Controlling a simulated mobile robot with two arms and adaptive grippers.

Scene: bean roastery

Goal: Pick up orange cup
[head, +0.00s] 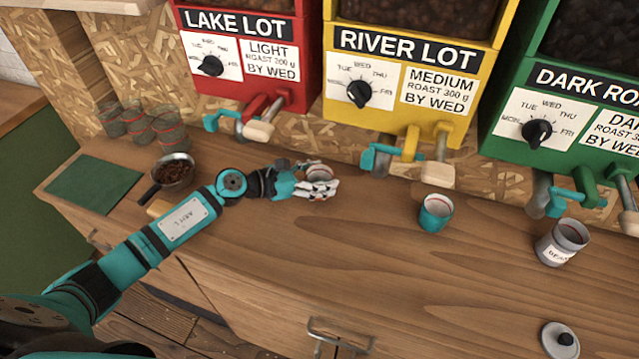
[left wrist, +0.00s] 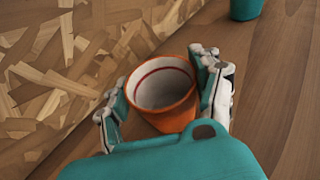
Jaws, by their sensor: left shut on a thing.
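The orange cup (left wrist: 174,118) stands upright between the fingers of my left gripper (left wrist: 163,95) in the left wrist view. It has a pale inside with a red ring. The gripper is shut on the cup, with one finger on each side. In the head view my left gripper (head: 318,186) is at the counter's back, below the red dispenser, and its fingers hide most of the cup (head: 318,173); only the rim and inside show. I cannot tell whether the cup is touching the counter. My right gripper is not in view.
A teal cup (head: 435,213) stands to the right on the wooden counter (head: 330,260). A white labelled jar (head: 561,244) and a lid (head: 559,340) are farther right. A pan of beans (head: 174,171), glasses (head: 140,122) and a green mat (head: 93,186) are left. Dispenser spouts (head: 412,152) overhang the back.

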